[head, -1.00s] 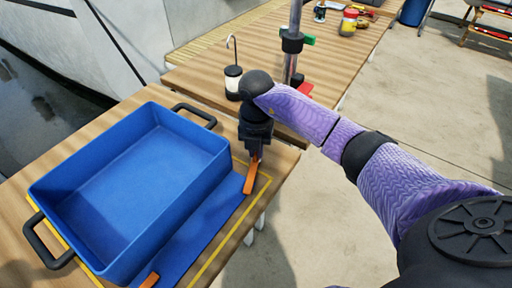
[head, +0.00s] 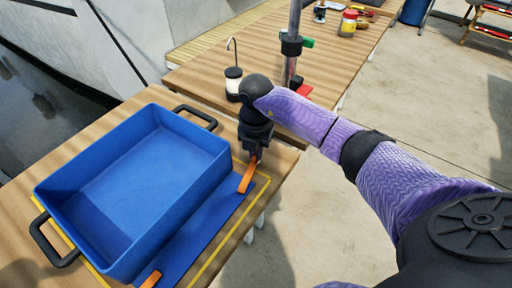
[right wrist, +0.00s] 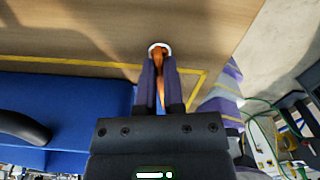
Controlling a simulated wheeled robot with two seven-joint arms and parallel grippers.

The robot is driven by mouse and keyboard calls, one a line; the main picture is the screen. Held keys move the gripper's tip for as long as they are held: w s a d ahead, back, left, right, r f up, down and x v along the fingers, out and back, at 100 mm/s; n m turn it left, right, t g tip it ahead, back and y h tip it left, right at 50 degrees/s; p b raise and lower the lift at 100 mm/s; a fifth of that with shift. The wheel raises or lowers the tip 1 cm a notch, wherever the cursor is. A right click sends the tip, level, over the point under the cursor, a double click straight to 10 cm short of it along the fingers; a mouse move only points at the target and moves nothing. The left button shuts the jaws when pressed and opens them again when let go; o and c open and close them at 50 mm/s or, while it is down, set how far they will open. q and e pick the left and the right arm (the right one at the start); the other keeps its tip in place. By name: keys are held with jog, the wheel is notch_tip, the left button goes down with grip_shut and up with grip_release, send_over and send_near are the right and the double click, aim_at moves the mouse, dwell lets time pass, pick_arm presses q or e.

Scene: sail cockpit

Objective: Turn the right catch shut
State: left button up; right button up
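The right catch (head: 247,178) is an orange lever on the wooden table beside the blue crate's right end. In the head view it slants, its near end to the lower left. My right gripper (head: 256,156) points down at the lever's far end. In the right wrist view, the right gripper's two fingers (right wrist: 160,80) stand close on both sides of the orange catch (right wrist: 161,62), with no clear gap. A second orange catch (head: 151,279) shows at the bottom edge. The blue crate (head: 190,196) is open and empty. My left gripper is out of view.
A blue mat (head: 205,232) and yellow line (head: 232,238) lie beside the crate. A lantern with a hook (head: 233,84) and a pole with a black clamp (head: 291,45) stand behind my gripper.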

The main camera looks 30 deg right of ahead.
jog(key=o, duration=0.5)
jog(key=shift+c, duration=0.2)
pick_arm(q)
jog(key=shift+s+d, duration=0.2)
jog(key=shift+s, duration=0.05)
pick_arm(e)
notch_tip(320, 180, up, 9)
jog(key=p, duration=0.3)
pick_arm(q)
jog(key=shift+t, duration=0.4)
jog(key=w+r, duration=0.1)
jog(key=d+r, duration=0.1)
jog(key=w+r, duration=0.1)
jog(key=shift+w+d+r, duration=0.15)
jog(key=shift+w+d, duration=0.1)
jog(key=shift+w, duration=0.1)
pick_arm(e)
jog(key=shift+r, duration=0.5)
